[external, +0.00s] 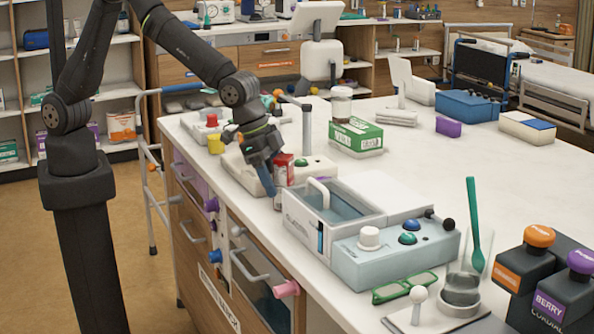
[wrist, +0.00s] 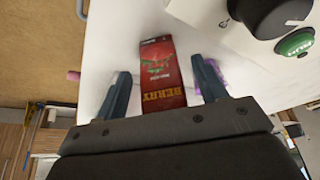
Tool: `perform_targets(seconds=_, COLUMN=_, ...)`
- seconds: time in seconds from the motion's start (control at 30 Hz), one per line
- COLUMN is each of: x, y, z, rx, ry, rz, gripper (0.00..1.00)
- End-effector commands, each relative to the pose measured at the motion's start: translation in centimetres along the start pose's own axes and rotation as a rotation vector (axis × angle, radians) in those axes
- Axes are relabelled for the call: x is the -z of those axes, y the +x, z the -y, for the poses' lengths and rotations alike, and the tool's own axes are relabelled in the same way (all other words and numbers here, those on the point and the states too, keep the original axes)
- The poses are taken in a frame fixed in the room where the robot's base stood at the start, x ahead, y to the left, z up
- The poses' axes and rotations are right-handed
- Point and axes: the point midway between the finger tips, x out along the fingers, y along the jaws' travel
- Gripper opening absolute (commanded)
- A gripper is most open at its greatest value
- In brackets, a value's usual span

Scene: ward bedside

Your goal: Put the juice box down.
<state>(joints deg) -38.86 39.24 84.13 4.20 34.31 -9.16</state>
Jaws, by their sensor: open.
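The juice box is red with "BERRY" lettering; it shows in the wrist view (wrist: 162,75) and as a red and white shape in the external view (external: 284,172). It seems to rest on the white counter (external: 420,165) near its front edge. My gripper (external: 270,184) reaches down at the box. In the wrist view my gripper (wrist: 160,84) is open, with one finger on each side of the box and a visible gap at both sides. The lowest part of the box is hard to see in the external view.
A pale basin (external: 330,222) and a blue-grey device (external: 395,258) stand just right of my gripper. A white device with a grey post (external: 307,130) is behind it. A green and white carton (external: 356,137) stands farther back. Drawer handles stick out below the counter edge.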

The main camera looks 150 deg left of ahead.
Motion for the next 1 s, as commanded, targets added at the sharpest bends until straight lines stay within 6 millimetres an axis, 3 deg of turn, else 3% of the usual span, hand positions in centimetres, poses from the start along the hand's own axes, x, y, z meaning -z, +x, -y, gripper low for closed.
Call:
perform_targets(seconds=0.17, x=0.2, y=-1.4, z=0.0, rx=0.0, ry=0.0, rz=-0.003, gripper=0.65)
perform_targets(seconds=0.7, x=0.2, y=-11.0, z=0.0, rx=-0.001, ry=0.0, rz=-0.002, gripper=0.65)
perform_targets(seconds=1.0, x=0.1, y=-12.3, z=0.0, rx=-0.001, ry=0.0, rz=0.0, gripper=0.65)
